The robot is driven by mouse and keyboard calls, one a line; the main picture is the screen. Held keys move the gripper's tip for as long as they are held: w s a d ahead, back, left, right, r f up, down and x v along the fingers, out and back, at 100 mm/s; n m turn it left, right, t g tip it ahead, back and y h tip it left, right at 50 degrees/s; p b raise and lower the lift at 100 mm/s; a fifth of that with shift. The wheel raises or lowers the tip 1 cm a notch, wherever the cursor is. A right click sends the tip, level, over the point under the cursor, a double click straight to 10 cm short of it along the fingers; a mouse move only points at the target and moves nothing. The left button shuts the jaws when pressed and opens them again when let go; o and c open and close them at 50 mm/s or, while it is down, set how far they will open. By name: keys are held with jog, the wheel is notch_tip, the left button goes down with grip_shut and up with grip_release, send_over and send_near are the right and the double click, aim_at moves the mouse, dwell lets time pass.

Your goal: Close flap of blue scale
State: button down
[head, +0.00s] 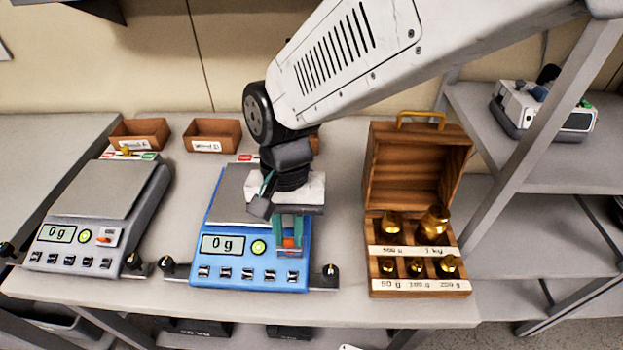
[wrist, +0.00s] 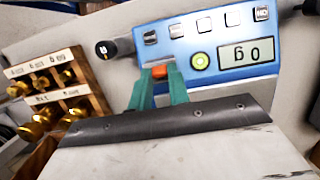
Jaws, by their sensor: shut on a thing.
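The blue scale (head: 230,275) stands on the table in the middle of the head view, its display reading 0 g. It also shows upside down in the wrist view (wrist: 225,27). My gripper (head: 290,243) is over the right part of its front panel, with green fingers pointing down. The fingers are shut on a small orange-red switch or flap part (wrist: 160,72), next to the round green button (wrist: 200,61). A flap as such is hard to make out, because the fingers cover most of that spot. My arm hides part of the scale's pan.
A grey scale (head: 95,215) stands to the left, with a similar orange switch. An open wooden box (head: 415,255) with brass weights is close on the right. Small brown bins (head: 212,135) stand at the back. Black knobs (head: 330,275) flank the blue scale's front.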

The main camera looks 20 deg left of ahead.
jog(key=t, duration=0.1)
jog(key=s+t+y, duration=0.1)
jog(key=t, duration=0.1)
jog(key=shift+s+d+f, duration=0.15)
jog(key=shift+s+f, duration=0.05)
jog(key=shift+f, duration=0.1)
jog(key=shift+s+d+f+t+y, duration=0.1)
jog(key=shift+s+f+t+y, duration=0.15)
jog(key=shift+t, duration=0.6)
jog(key=shift+s+f+t+y, duration=0.15)
jog(key=shift+f+t+y, duration=0.15)
jog(key=shift+t, duration=0.55)
jog(key=c, duration=1.3)
grip_release()
jog(key=v, duration=0.7)
jog(key=shift+s+d+r, duration=0.1)
jog(key=shift+s+r, duration=0.2)
